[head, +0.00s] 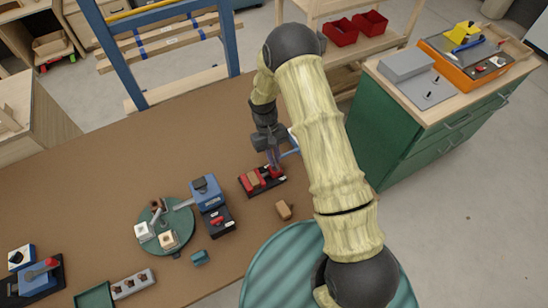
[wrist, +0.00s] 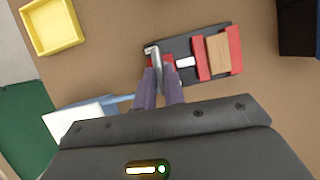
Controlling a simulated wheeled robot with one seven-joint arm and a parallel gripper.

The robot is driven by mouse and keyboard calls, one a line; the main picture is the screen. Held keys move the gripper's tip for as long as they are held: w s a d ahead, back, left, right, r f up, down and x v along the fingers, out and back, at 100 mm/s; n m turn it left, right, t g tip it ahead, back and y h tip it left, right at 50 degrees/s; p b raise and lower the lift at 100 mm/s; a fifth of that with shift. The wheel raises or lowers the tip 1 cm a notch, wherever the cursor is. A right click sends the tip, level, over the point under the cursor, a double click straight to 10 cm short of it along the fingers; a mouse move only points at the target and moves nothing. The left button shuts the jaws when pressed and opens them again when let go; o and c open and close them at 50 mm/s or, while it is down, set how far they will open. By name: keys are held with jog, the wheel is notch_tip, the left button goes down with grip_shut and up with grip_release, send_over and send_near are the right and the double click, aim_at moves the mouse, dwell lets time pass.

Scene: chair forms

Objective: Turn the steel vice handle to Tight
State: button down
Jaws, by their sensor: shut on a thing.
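The red vice (head: 262,180) sits on its dark base on the brown table, with a light wooden block (wrist: 218,54) between its red jaws (wrist: 234,49). The steel vice handle (wrist: 154,58) is at the left end of the vice in the wrist view. My gripper (wrist: 159,85) is shut on the handle, with its two purple-grey fingers on either side of it. In the head view my gripper (head: 273,160) comes down on the vice from above and hides the handle. No Tight mark can be made out.
A loose wooden block (head: 284,210) lies right of the vice. A blue device (head: 207,192) and a green round plate (head: 165,243) with small parts stand to the left. A yellow tray (wrist: 52,25) shows in the wrist view. A green cabinet (head: 385,140) stands at the right.

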jog(key=shift+w, duration=0.1)
dwell(0.4)
jog(key=c, duration=1.5)
grip_release()
jog(key=shift+r, duration=0.1)
jog(key=b+v, duration=0.3)
jog(key=v, duration=1.4)
jog(key=shift+a+r+b, duration=0.15)
jog(key=shift+b, duration=0.15)
